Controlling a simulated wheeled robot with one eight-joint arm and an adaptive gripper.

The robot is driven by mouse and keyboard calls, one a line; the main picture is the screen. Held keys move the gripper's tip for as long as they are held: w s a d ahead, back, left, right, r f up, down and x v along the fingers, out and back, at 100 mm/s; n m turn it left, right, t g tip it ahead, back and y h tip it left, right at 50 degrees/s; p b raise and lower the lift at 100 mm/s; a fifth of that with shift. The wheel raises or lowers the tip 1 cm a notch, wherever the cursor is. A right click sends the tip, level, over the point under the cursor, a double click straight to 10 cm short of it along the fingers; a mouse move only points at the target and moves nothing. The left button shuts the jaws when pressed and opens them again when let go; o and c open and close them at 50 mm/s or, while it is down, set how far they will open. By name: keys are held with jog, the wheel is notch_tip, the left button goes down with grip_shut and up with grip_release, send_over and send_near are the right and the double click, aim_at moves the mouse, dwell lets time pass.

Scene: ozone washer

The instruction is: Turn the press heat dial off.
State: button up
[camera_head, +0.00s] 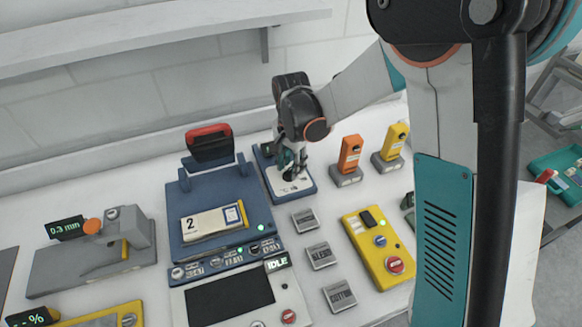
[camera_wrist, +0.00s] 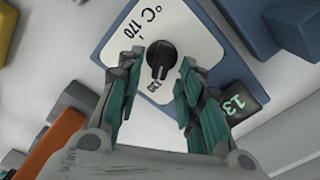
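The heat dial (camera_wrist: 159,58) is a black round knob with a raised grip bar. It sits on a white plate (camera_wrist: 205,25) marked °C, 170 and a partly hidden lower number, on a blue unit that also shows in the head view (camera_head: 308,184). A small dark display (camera_wrist: 240,100) with green digits sits beside the plate, partly cut off by a finger. My gripper (camera_wrist: 160,66) is open, its teal-padded fingers on either side of the dial, with visible gaps. In the head view, my gripper (camera_head: 291,168) points down over the plate and mostly hides the dial.
The blue press (camera_head: 176,226) with its red-handled lid (camera_head: 208,138) stands left of the dial unit. Orange (camera_head: 350,155) and yellow (camera_head: 394,141) handhelds stand in holders at right. Several grey label blocks (camera_head: 305,220) and a yellow control box (camera_head: 378,248) lie in front.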

jog(key=shift+f, duration=0.3)
grip_shut()
jog(key=shift+n, duration=0.3)
jog(key=n, duration=0.3)
jog(key=n+b, duration=0.1)
jog(key=n, duration=0.1)
jog(key=shift+w+a, duration=0.15)
jog(key=shift+a, duration=0.1)
jog(key=n, duration=0.6)
jog(key=shift+a+b, duration=0.3)
jog(key=shift+b, duration=0.1)
jog(key=shift+n, duration=0.3)
